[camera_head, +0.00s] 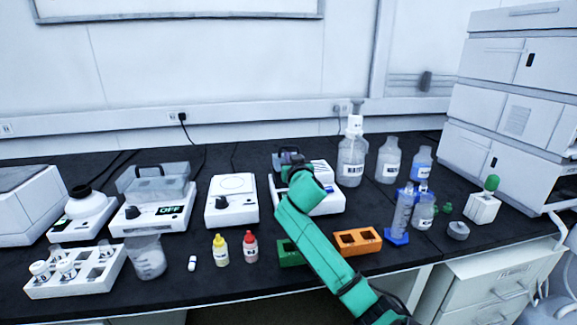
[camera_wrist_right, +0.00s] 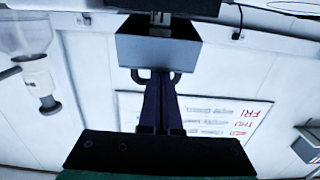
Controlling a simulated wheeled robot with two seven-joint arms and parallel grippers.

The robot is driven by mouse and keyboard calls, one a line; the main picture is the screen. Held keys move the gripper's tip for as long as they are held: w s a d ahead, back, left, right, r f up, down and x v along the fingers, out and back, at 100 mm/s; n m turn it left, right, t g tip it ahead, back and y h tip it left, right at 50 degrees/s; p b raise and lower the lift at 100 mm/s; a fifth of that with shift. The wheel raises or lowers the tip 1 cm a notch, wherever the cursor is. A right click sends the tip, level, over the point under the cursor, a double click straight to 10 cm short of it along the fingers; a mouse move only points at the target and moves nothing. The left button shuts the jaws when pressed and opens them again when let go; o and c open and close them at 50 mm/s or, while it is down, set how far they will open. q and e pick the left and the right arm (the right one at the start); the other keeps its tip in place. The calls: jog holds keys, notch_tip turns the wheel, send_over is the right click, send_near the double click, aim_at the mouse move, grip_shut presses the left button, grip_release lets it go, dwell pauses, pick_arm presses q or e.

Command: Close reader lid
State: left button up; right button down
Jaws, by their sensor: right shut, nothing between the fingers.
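The reader (camera_head: 326,203) is a low white device in the middle of the bench in the head view, partly covered by my right arm. My right gripper (camera_head: 288,156) is over its back left part, with the green arm reaching up from the lower right. In the right wrist view, its dark fingers (camera_wrist_right: 161,105) are shut together with nothing between them. A grey box-shaped part with dark hooked ends (camera_wrist_right: 158,50) is at the fingertips; I cannot tell whether it is the lid or whether they touch. The lid's angle is hidden. My left gripper is not in view.
A water bottle (camera_head: 351,160) stands close right of the reader. A white stirrer (camera_head: 231,211) is to its left. An orange rack (camera_head: 357,241) and a green rack (camera_head: 290,252) are in front. A tall white instrument stack (camera_head: 508,115) is at the right.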

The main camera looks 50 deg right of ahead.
jog(key=shift+s+a+f, duration=0.2)
jog(key=shift+a+f, duration=0.05)
jog(key=shift+f, duration=0.45)
jog(key=shift+s+a+f, duration=0.15)
jog(key=shift+s+f, duration=0.05)
jog(key=shift+f, duration=0.25)
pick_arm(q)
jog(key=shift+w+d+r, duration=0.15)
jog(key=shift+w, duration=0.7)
pick_arm(e)
jog(key=shift+f, duration=0.1)
jog(key=shift+s+a+f, duration=0.1)
jog(key=shift+f, duration=0.15)
jog(key=shift+s+a+f, duration=0.1)
jog(key=shift+s+a, duration=0.1)
jog(key=shift+a, duration=0.05)
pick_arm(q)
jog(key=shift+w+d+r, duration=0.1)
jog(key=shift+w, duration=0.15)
pick_arm(e)
jog(key=r+v, duration=0.1)
jog(key=v, duration=1.3)
